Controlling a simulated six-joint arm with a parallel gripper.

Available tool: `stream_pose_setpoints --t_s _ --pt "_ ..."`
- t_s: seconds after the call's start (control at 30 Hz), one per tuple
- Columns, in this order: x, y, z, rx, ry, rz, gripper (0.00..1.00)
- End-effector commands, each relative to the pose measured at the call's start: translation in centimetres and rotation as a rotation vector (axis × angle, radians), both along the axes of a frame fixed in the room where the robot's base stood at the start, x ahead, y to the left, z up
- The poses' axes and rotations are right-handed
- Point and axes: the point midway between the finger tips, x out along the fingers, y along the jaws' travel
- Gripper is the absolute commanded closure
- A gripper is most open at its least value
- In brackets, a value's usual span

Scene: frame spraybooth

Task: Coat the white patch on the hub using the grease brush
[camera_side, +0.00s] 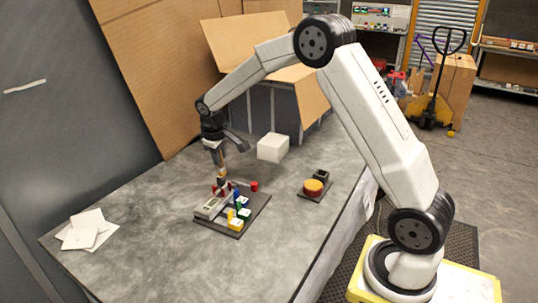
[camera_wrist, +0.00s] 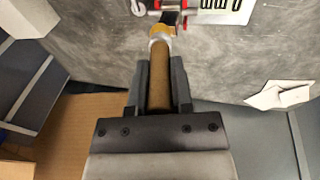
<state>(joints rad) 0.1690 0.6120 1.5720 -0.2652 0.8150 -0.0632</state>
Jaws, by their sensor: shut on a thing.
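My gripper (camera_side: 214,143) is shut on the wooden handle of the grease brush (camera_side: 218,158), which points down over the back of a dark board (camera_side: 258,205). In the wrist view my gripper (camera_wrist: 160,78) has a finger on each side of the brush handle (camera_wrist: 159,90). The brush's pale collar and dark tip are beyond the fingers, close to red parts on the board. I cannot tell whether the tip touches anything. I cannot make out for sure which part is the hub, nor a white patch on it.
The board carries a grey-white panel (camera_side: 210,207) and several coloured blocks. A red-orange round piece (camera_side: 314,187) and a black block (camera_side: 321,175) sit on a small plate to the right. A white box (camera_side: 272,147) stands behind. Papers (camera_side: 85,230) lie left; the front table is clear.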

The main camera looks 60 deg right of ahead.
Motion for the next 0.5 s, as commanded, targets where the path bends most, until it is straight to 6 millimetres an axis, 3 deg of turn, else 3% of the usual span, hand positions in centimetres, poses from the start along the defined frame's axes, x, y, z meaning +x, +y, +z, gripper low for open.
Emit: stream_pose_setpoints --t_s 0.5 --pt "0.59 0.35 0.16 0.000 -0.001 0.000 1.00"
